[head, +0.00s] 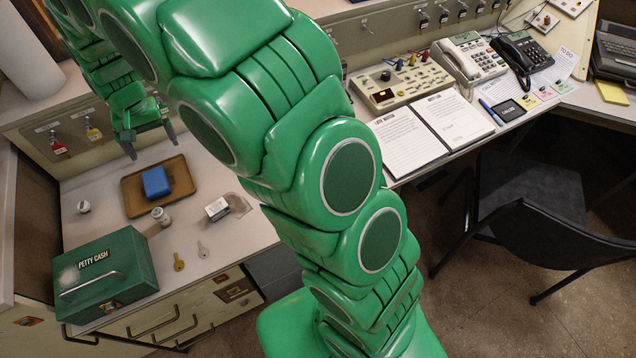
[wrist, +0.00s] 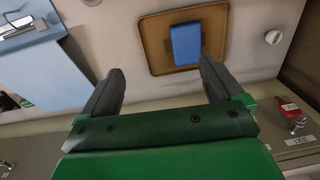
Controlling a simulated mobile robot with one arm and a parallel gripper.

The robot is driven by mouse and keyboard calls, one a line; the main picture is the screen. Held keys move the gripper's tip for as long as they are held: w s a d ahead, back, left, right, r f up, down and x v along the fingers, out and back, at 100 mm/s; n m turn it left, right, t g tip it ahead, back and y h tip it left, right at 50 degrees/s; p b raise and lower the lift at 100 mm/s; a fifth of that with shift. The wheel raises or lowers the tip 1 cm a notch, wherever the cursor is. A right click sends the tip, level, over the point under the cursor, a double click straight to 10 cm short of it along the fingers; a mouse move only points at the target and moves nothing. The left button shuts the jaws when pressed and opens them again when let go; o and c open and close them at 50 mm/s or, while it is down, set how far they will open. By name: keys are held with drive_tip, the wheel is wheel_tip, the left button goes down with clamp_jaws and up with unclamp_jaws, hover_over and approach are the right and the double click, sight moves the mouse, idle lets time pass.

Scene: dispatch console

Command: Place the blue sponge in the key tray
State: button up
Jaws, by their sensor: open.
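The blue sponge (head: 156,182) lies flat inside the brown key tray (head: 133,196) on the cabinet top at the left of the head view. My gripper (head: 149,147) is open and empty, apart from the sponge and above the counter behind the tray. In the wrist view its two dark fingers (wrist: 161,88) are spread, with nothing between them; the sponge shows beyond their tips.
A green petty cash box (head: 106,276) stands in front of the tray. Keys hang on the panel (head: 75,142) behind.

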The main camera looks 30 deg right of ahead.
drive_tip(key=s+d+r, duration=1.2)
drive_tip(key=s+d, duration=0.4)
drive_tip(key=s+d+r, duration=0.1)
drive_tip(key=s+d, duration=0.3)
drive_tip(key=s, duration=0.6)
drive_tip(key=s+d+r+g, duration=0.1)
drive_tip(key=s+d, duration=0.4)
drive_tip(key=s, duration=0.6)
drive_tip(key=shift+g+h, duration=0.3)
